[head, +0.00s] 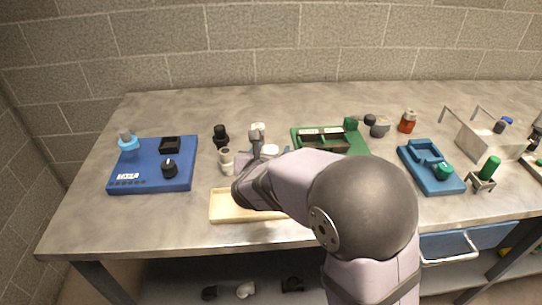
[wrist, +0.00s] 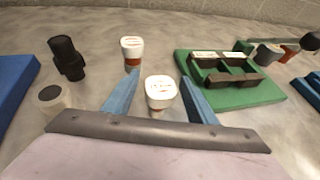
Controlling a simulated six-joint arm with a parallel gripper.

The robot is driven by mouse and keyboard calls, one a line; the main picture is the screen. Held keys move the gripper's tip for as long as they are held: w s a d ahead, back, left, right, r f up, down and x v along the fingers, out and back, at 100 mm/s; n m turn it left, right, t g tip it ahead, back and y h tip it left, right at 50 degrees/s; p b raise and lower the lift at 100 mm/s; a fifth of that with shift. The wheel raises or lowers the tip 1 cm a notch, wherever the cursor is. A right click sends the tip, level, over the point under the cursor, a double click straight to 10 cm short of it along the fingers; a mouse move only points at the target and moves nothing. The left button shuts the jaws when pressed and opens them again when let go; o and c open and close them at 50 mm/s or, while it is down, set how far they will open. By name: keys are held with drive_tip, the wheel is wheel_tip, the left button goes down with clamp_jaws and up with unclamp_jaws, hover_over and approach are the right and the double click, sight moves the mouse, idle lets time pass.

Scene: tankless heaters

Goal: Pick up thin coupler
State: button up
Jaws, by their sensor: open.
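No part is clearly marked as the thin coupler, so I cannot tell for certain which one it is. My gripper (wrist: 161,79) is open, with one blue finger on each side of a small white-topped part (wrist: 160,92). This part stands upright on the table; its lower end is partly hidden, and I see no clear contact with the fingers. A similar part (wrist: 132,48), with a white top and reddish-brown lower body, stands behind it. In the head view my arm partly covers the gripper and the white-topped part (head: 270,150).
A black fitting (wrist: 68,58) and a pale cylinder (wrist: 52,100) stand to the left. A green fixture (wrist: 258,95) lies close on the right. A blue board (head: 150,180) is at far left, and a cream tray (head: 225,208) lies in front under my arm.

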drive_tip(key=shift+x, duration=1.35)
drive_tip(key=c, duration=1.2)
drive_tip(key=shift+c, duration=0.2)
drive_tip(key=shift+r, duration=0.1)
wheel_tip(320, 180, up, 22)
drive_tip(key=p, duration=1.4)
